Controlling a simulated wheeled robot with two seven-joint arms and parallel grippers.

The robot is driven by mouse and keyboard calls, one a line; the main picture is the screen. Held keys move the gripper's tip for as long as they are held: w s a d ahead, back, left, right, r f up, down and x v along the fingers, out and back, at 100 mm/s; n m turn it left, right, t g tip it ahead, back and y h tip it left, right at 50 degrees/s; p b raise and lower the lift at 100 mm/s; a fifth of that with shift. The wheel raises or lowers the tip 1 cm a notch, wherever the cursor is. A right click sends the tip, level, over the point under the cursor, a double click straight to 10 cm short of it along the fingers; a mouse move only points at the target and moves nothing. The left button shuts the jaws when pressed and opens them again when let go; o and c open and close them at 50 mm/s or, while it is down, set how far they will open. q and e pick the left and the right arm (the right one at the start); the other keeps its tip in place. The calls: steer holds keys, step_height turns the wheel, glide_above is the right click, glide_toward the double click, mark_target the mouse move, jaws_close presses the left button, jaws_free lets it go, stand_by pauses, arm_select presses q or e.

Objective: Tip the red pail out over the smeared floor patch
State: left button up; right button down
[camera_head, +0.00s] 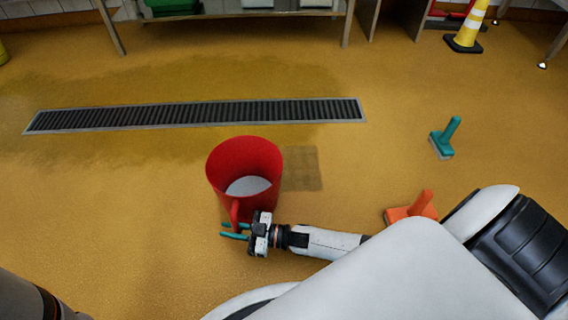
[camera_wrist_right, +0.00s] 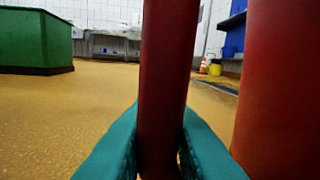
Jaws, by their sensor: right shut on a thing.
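The red pail (camera_head: 232,158) is upright in front of me in the head view, with pale liquid (camera_head: 247,186) inside. My right gripper (camera_head: 233,231) is shut on the pail's handle. In the right wrist view the red handle (camera_wrist_right: 163,80) stands between the teal fingers (camera_wrist_right: 158,150), and the pail's wall (camera_wrist_right: 285,90) fills the right side. The smeared floor patch (camera_head: 303,168) is a brownish square just right of the pail, partly behind it. I cannot tell whether the pail touches the floor. My left gripper is not in view.
A long floor drain (camera_head: 195,113) runs behind the pail, with darker floor around it. A teal brush (camera_head: 445,138) and an orange brush (camera_head: 411,208) lie at the right. A yellow striped cone (camera_head: 468,26) stands at the back right. The floor left of the pail is clear.

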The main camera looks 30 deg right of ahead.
mark_target(234, 206)
steer(key=shift+r, duration=0.15)
steer(key=r+m+p, duration=0.1)
steer(key=r, duration=0.1)
steer(key=d+r+m+t, duration=0.1)
steer(key=r, duration=0.2)
steer(key=r+m+y+p, duration=0.1)
steer(key=r, duration=0.1)
steer(key=shift+w+d+r+m+t+p, duration=0.2)
steer(key=shift+w+r+m+t+p, duration=0.05)
steer(key=shift+m+t+p, duration=0.15)
steer(key=shift+w+d+r+m+t, duration=0.1)
steer(key=shift+d+r+m+t, duration=0.15)
steer(key=shift+r+m, duration=0.2)
steer(key=shift+w+d+r+m+t, duration=0.15)
steer(key=shift+d+r+m, duration=0.2)
steer(key=shift+r, duration=0.2)
steer(key=d+r+m, duration=0.1)
steer(key=w+d+r+m+t, duration=0.1)
steer(key=d+m, duration=0.1)
steer(key=shift+r+t, duration=0.3)
steer(key=shift+r, duration=0.1)
steer(key=shift+d+r, duration=0.1)
steer(key=shift+w+d+r+m, duration=0.1)
steer(key=shift+d+m, duration=0.05)
steer(key=shift+m, duration=0.35)
